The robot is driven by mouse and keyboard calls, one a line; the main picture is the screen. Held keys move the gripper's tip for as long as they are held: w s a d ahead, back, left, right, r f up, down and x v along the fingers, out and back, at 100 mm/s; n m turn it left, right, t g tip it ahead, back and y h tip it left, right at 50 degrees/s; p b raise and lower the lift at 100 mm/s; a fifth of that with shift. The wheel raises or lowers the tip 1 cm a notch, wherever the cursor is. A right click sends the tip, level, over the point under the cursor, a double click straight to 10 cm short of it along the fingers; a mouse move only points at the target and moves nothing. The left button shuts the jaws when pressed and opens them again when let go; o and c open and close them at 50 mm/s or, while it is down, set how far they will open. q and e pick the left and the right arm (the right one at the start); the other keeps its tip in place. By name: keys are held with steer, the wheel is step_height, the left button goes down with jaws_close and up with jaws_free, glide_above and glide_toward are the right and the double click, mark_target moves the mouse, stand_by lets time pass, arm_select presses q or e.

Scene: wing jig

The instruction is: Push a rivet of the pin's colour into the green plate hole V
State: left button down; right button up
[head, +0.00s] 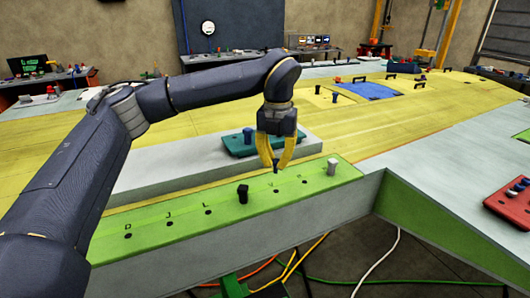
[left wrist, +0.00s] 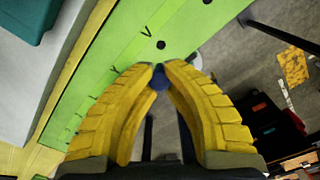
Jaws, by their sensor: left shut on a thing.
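The green plate (head: 180,226) runs along the near edge of the wing, with a row of lettered holes. A black pin (head: 242,193) and a grey pin (head: 332,167) stand upright in it. My left gripper (head: 275,165) points down above the plate between these pins, shut on a small dark blue rivet (left wrist: 159,79). In the left wrist view the hole V (left wrist: 160,45) is open and dark, its letter beside it, just beyond the rivet. The rivet appears apart from the hole; its exact height is unclear. My right gripper is out of view.
A teal tray (head: 236,148) with a dark rivet stands on the grey block behind the plate. A red tray (head: 510,207) with blue and white rivets lies at the right. Cables hang below the plate's front edge.

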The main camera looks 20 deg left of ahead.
mark_target(276, 185)
arm_select(q)
steer(key=shift+w+d+f, duration=0.1)
steer(key=shift+w+f, duration=0.1)
steer(key=shift+f, duration=2.95)
steer(key=shift+f, duration=0.15)
steer(key=shift+f, duration=1.15)
steer(key=c, duration=1.4)
jaws_free()
